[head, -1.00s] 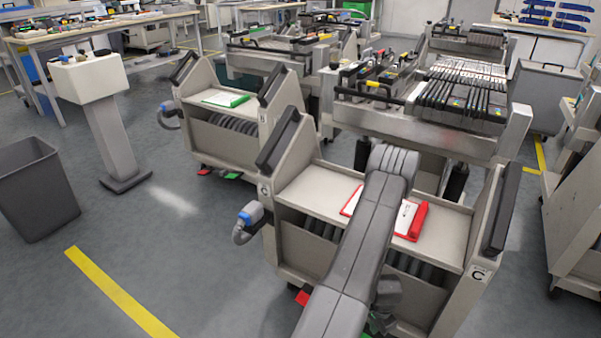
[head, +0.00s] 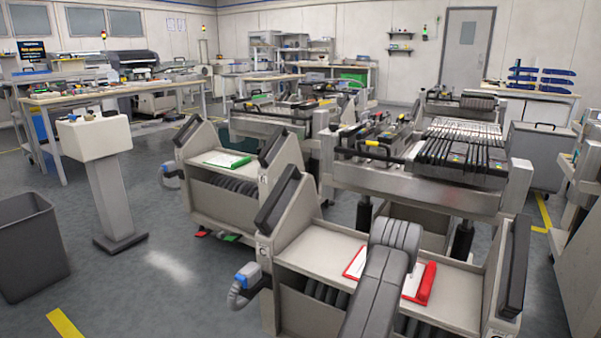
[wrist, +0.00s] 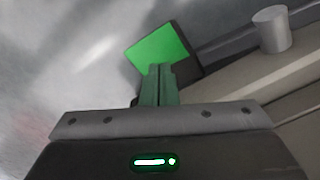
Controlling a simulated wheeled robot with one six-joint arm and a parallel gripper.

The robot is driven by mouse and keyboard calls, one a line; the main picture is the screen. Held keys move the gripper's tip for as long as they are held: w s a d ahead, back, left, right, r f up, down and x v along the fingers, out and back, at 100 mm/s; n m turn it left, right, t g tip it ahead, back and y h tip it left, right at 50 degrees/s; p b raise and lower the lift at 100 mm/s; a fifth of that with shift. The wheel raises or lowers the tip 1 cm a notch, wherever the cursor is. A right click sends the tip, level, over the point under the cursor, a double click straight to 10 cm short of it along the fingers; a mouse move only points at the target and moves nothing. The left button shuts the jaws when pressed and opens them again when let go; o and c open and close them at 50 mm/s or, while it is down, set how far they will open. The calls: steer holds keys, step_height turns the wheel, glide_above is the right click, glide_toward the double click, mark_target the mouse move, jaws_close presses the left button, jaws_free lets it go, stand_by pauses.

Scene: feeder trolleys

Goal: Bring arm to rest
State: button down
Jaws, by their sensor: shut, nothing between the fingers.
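My arm (head: 385,275) reaches forward and bends down over the shelf of the nearest trolley (head: 300,251) in the head view. My gripper is hidden there. In the wrist view my gripper (wrist: 158,70) shows with its two green fingers together and nothing between them. A bright green square plate (wrist: 157,45) lies beyond the fingertips; I cannot tell how far off it is.
A pale panel edge and a grey cylinder (wrist: 271,28) show at right in the wrist view. A red clipboard (head: 419,284) lies on the trolley shelf beside my arm. A second trolley (head: 228,182), a pedestal (head: 103,170) and a bin (head: 28,245) stand left, with open floor between.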

steer(key=shift+r+p, duration=4.95)
steer(key=shift+p, duration=0.45)
step_height(320, 180, down, 10)
steer(key=b, duration=1.1)
steer(key=shift+f+b, duration=0.2)
steer(key=shift+b, duration=0.1)
step_height(320, 180, up, 8)
steer(key=p, duration=0.6)
